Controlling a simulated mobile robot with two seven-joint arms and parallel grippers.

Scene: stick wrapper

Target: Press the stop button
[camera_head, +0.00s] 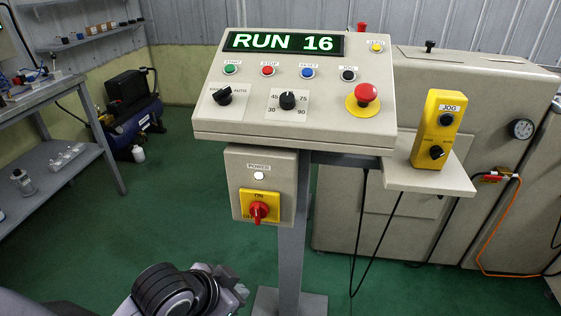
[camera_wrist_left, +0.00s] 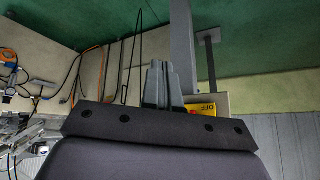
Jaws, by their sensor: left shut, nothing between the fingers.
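The red stop button (camera_head: 267,71) is on the sloped control panel (camera_head: 330,125), under a STOP label. It sits between the green START button (camera_head: 230,69) and the blue RESET button (camera_head: 307,73). The display (camera_head: 283,43) above reads RUN 16. My left gripper (camera_head: 236,287) is low at the bottom of the head view, well below the panel and apart from it. In the left wrist view its two fingers (camera_wrist_left: 156,82) are together and empty. The stop button is not visible in that view. My right gripper is not in view.
A red emergency mushroom button (camera_head: 366,93) and dials share the panel. Below hangs the power box (camera_head: 243,165) with a red rotary switch (camera_head: 259,211). A yellow JOG pendant (camera_head: 437,129) stands on the right shelf. A post (camera_head: 291,245) supports the panel. Green floor is open at left.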

